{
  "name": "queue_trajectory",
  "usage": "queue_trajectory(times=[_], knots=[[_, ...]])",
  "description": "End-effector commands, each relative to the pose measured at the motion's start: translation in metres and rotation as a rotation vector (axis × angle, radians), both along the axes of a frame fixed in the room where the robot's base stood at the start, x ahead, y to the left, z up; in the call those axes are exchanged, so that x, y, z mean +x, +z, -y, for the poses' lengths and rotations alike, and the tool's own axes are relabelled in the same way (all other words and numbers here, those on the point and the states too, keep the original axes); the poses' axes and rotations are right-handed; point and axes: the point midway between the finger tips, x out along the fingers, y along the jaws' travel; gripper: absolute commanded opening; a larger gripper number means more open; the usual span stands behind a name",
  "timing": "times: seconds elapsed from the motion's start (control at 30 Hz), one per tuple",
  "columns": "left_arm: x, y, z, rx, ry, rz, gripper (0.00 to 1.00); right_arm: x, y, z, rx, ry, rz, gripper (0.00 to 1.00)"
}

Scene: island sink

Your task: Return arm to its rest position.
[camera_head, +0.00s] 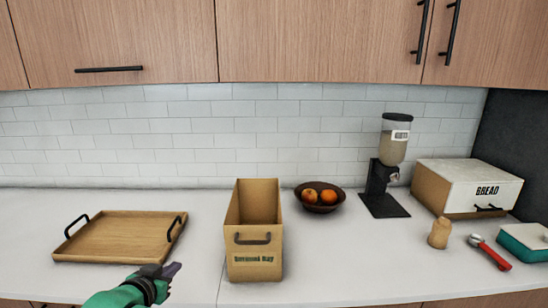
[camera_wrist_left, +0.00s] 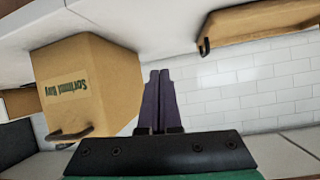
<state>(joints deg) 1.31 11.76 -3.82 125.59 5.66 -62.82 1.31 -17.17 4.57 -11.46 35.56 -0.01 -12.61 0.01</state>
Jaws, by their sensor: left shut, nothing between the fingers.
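My left gripper (camera_head: 173,271) is at the lower left of the head view, at the counter's front side. It is between the wooden tray and the tan box and is empty. In the left wrist view its two dark purple fingers (camera_wrist_left: 158,88) are together, with nothing between them. The tan box (camera_head: 256,262) with a dark handle and lettering stands to the right of the gripper; it also shows in the left wrist view (camera_wrist_left: 92,75). My right gripper is in neither view.
A wooden tray (camera_head: 110,252) with two dark handles lies at left. Behind the box are a fruit bowl (camera_head: 319,208) and a dispenser (camera_head: 390,160). A bread box (camera_head: 467,187), a wooden shaker (camera_head: 439,233), a red-handled tool (camera_head: 490,252) and a teal dish (camera_head: 524,243) are at right.

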Motion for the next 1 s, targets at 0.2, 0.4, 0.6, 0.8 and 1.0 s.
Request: queue_trajectory(times=[0.2, 0.4, 0.6, 0.8, 1.0], knots=[[-0.100, -0.103, 0.012, 0.021, -0.001, -0.374, 0.00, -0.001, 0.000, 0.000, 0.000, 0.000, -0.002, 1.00], [-0.178, -0.148, 0.017, 0.033, -0.001, -0.618, 0.00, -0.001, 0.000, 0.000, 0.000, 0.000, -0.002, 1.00], [-0.237, -0.183, 0.019, 0.042, 0.002, -0.807, 0.00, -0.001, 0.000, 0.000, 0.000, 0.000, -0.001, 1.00], [-0.228, -0.258, 0.021, 0.046, -0.002, -0.835, 0.00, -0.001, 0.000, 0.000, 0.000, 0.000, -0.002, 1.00], [-0.240, -0.347, 0.021, 0.051, -0.009, -0.874, 0.00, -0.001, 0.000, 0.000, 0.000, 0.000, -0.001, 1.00]])
